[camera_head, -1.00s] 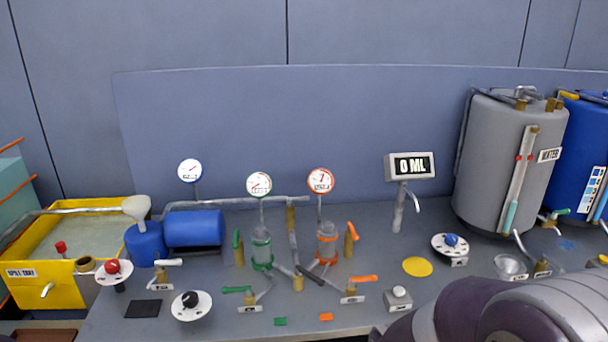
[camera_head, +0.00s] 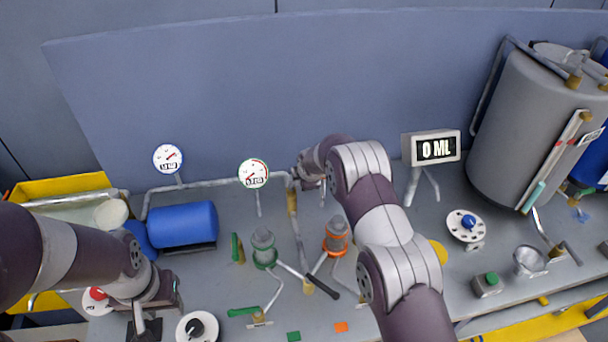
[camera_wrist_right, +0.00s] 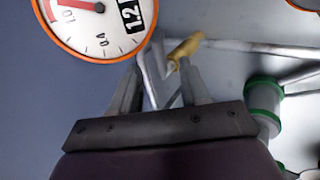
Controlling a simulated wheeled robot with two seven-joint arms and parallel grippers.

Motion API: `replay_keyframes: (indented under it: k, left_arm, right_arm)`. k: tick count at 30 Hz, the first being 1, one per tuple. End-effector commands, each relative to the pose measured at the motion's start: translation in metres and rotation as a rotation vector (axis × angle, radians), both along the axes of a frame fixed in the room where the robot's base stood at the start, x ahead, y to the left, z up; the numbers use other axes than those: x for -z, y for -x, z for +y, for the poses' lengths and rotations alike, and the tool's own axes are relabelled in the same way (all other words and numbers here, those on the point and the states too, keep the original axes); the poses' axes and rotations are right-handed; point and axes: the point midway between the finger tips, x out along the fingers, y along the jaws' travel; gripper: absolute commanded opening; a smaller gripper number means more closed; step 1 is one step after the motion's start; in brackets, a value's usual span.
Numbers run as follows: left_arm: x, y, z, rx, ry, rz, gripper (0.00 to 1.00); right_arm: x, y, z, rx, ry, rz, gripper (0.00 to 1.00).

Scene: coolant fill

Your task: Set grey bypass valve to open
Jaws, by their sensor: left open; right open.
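The bypass valve is a brass body (camera_head: 309,286) low on the centre pipe, with a dark grey lever (camera_head: 324,285) slanting down to the right. My right gripper (camera_head: 322,188) is up by the pipework behind the orange-banded filter, away from that lever. In the right wrist view its two fingers (camera_wrist_right: 158,84) are apart, with grey pipe and a brass fitting (camera_wrist_right: 185,48) beyond them; I cannot make out the lever there. My left gripper (camera_head: 163,302) is open over the left front of the bench, beside the red dial; its fingertips are hard to see.
The green-banded filter (camera_head: 263,248) and orange-banded filter (camera_head: 336,236) flank the bypass pipe. A gauge with an orange rim (camera_wrist_right: 95,20) is close to the right gripper. A green lever (camera_head: 243,311) lies in front. The grey tank (camera_head: 535,130) stands at right.

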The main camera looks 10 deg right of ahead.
Motion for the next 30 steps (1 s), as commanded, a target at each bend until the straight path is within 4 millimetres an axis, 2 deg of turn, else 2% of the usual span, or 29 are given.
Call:
replay_keyframes:
  k: [3, 9, 20, 21, 25, 30]
  left_arm:
    - [-0.009, 0.0, 0.0, 0.0, 0.0, 0.0, 0.43]
    - [-0.011, 0.0, 0.0, 0.0, 0.0, 0.0, 0.43]
    - [-0.011, 0.0, 0.0, 0.0, 0.0, 0.0, 0.43]
    - [-0.011, 0.0, 0.0, 0.0, 0.0, 0.0, 0.43]
    - [-0.011, 0.0, 0.0, 0.0, 0.0, 0.0, 0.43]
    - [-0.011, 0.0, 0.0, 0.0, 0.0, 0.0, 0.43]
  right_arm:
    - [0.016, -0.011, 0.0, 0.001, -0.001, 0.001, 0.45]
    - [0.035, -0.023, -0.001, 0.001, 0.0, 0.002, 0.45]
    - [0.04, -0.027, 0.0, 0.002, -0.002, 0.0, 0.45]
    - [0.04, -0.026, 0.0, 0.002, -0.002, 0.001, 0.42]
    - [0.04, -0.026, 0.0, 0.002, -0.002, 0.001, 0.0]
    - [0.04, -0.026, 0.0, 0.003, -0.001, 0.001, 0.0]
